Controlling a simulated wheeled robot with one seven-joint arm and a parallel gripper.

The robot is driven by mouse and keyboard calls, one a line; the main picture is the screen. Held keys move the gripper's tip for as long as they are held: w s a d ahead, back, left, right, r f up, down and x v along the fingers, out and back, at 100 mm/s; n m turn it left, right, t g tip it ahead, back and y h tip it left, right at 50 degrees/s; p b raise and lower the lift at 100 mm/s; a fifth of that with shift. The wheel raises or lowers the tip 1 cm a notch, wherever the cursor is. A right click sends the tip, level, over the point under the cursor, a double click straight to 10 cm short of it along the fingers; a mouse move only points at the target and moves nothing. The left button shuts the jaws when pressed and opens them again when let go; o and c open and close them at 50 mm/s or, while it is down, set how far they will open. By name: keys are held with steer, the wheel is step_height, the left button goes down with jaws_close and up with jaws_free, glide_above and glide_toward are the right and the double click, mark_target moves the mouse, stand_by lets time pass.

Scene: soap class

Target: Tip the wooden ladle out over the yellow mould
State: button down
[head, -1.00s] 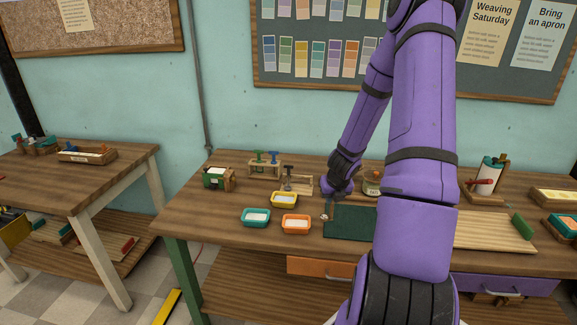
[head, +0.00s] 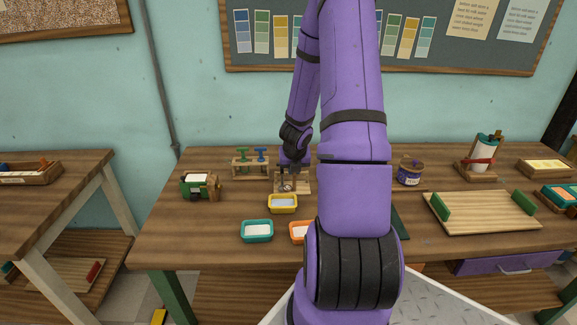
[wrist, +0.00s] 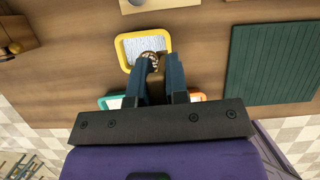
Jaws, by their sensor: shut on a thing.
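The yellow mould (head: 283,210) lies on the bench and holds pale grey-white contents; it also shows in the wrist view (wrist: 126,56). My gripper (head: 289,182) is low just behind the yellow mould in the head view. In the wrist view my gripper (wrist: 163,66) is shut on the wooden ladle (wrist: 152,60), seen only as a small dark brown part between the fingertips at the mould's near edge. The ladle's tilt and contents cannot be made out.
A teal mould (head: 257,238) and an orange mould (head: 297,239) lie in front of the yellow one. A stamp rack (head: 250,175) and a green box (head: 190,187) stand to the left. A dark green mat (wrist: 272,62) lies to the right.

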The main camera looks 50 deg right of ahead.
steer(key=shift+w+a+r+n+g+h, duration=0.2)
steer(key=shift+w+a+r+g+h, duration=0.05)
steer(key=shift+w+a+g+h, duration=0.3)
steer(key=shift+w+a+r+n+g+h, duration=0.2)
steer(key=shift+w+a+g+h, duration=0.25)
steer(key=shift+g+h, duration=0.15)
steer(key=w+a+f+n+g+h, duration=0.2)
steer(key=w+a+g+h, duration=0.2)
steer(key=w+g+h, duration=0.1)
steer(key=shift+a+g+h, duration=0.3)
steer(key=shift+g+h, duration=0.15)
steer(key=shift+h, duration=0.6)
stand_by(0.4)
steer(key=shift+w, duration=0.1)
stand_by(0.7)
